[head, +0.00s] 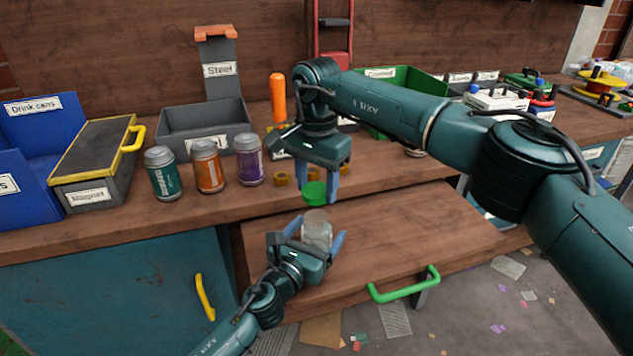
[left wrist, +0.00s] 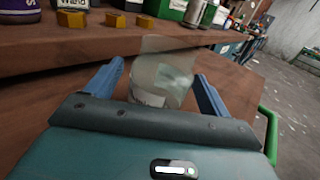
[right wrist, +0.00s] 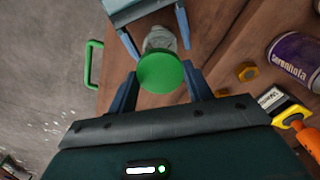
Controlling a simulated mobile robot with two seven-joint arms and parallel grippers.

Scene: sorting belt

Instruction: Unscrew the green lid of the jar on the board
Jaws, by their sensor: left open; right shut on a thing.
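The clear glass jar (head: 316,232) is on the pull-out wooden board. It also shows in the left wrist view (left wrist: 163,75), where no lid is seen on its top. My left gripper (head: 315,236) is open, with one finger on each side of the jar. My right gripper (head: 318,188) points down above the jar and is shut on the green lid (head: 314,194). The lid appears just above the jar's rim, apart from it. In the right wrist view the lid (right wrist: 162,73) sits between the fingertips and partly hides the jar (right wrist: 160,38).
The board (head: 430,225) has a green handle (head: 405,285) at its front. Behind, on the bench, stand brass nuts (head: 281,178), a purple can (head: 249,160), an orange can (head: 207,167), a green can (head: 163,173) and a grey Steel bin (head: 200,125). The board's right part is clear.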

